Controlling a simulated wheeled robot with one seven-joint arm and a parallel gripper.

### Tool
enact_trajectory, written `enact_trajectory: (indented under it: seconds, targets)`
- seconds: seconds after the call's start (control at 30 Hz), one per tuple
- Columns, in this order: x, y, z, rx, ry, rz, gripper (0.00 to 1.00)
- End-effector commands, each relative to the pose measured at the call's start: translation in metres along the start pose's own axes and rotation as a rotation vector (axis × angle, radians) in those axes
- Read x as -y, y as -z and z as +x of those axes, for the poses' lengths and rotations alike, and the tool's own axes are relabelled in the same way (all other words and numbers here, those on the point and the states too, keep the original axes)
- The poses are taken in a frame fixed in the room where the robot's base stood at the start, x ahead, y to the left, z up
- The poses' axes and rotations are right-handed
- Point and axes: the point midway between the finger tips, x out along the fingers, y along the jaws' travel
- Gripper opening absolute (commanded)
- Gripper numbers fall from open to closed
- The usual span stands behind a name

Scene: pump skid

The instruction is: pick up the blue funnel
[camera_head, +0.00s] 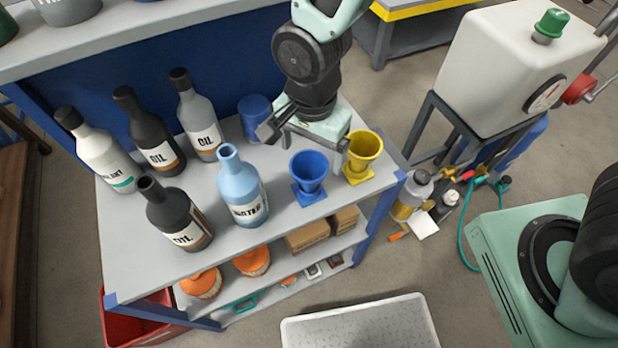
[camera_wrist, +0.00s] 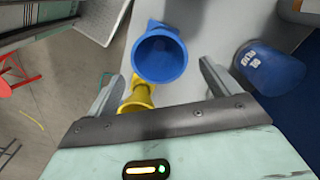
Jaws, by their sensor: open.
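The blue funnel (camera_head: 309,172) stands upright on a square blue base on the shelf's grey top, near the right end. In the wrist view the blue funnel (camera_wrist: 160,55) shows its open mouth just beyond the jaws. My gripper (camera_head: 302,135) is open and empty, above and behind the funnel in the head view. In the wrist view my gripper (camera_wrist: 160,85) has its fingers spread to either side, with the funnel ahead of them and not between them.
A yellow funnel (camera_head: 362,152) stands close to the right. A light blue water bottle (camera_head: 240,190) stands to the left, with several oil bottles beyond. A blue cup-like container (camera_head: 254,112) stands behind, also in the wrist view (camera_wrist: 270,68).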

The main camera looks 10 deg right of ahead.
Motion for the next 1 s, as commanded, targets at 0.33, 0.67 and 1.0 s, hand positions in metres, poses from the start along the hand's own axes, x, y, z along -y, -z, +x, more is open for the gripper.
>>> enact_trajectory:
  seconds: [0.33, 0.67, 1.0]
  targets:
    - [-0.001, -0.004, 0.027, 0.001, -0.005, -0.001, 0.88]
    - [0.001, -0.006, 0.060, 0.000, -0.001, 0.000, 0.88]
    - [0.001, -0.005, 0.061, 0.000, 0.000, 0.000, 0.60]
